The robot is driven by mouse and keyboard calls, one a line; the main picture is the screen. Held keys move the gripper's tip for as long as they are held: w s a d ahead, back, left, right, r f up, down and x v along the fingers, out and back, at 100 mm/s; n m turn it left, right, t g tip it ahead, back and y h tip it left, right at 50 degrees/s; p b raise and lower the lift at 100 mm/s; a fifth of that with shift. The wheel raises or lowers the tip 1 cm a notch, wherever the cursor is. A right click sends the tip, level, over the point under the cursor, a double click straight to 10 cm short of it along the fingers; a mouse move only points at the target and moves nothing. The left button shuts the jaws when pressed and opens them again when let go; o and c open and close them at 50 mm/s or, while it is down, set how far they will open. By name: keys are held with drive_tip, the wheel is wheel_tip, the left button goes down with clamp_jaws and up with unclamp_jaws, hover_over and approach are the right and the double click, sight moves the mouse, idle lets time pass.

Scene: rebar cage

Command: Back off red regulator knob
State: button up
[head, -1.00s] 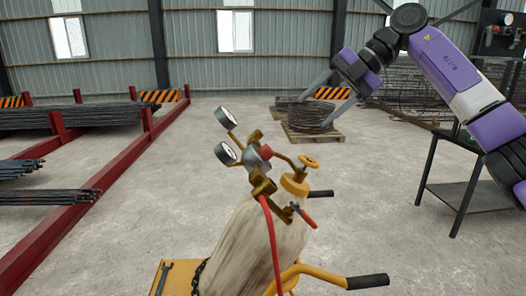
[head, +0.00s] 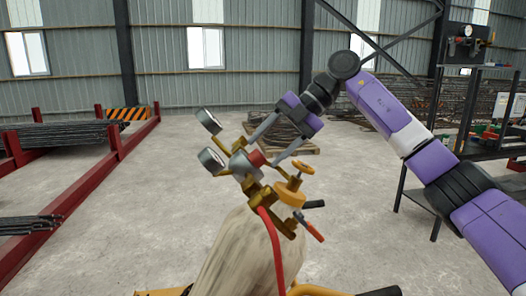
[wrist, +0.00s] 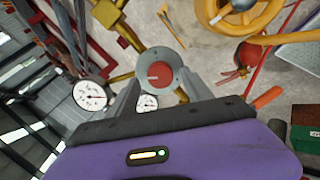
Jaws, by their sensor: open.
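The red regulator knob (head: 256,158) sits on the grey regulator body (head: 240,166) above the gas cylinder (head: 238,252). In the wrist view the red knob (wrist: 159,75) faces the camera, near the middle. My gripper (head: 262,148) is open, its two grey fingers reaching down-left around the knob's area in the head view. In the wrist view the gripper fingers (wrist: 158,90) spread to either side of the knob and regulator body. I cannot tell whether either finger touches it.
Two round gauges (head: 210,121) stick out left of the regulator. A red hose (head: 273,250) hangs down the front. Open floor (head: 150,195) lies to the left.

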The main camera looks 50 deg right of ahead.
drive_tip(key=shift+x, duration=0.85)
clamp_jaws()
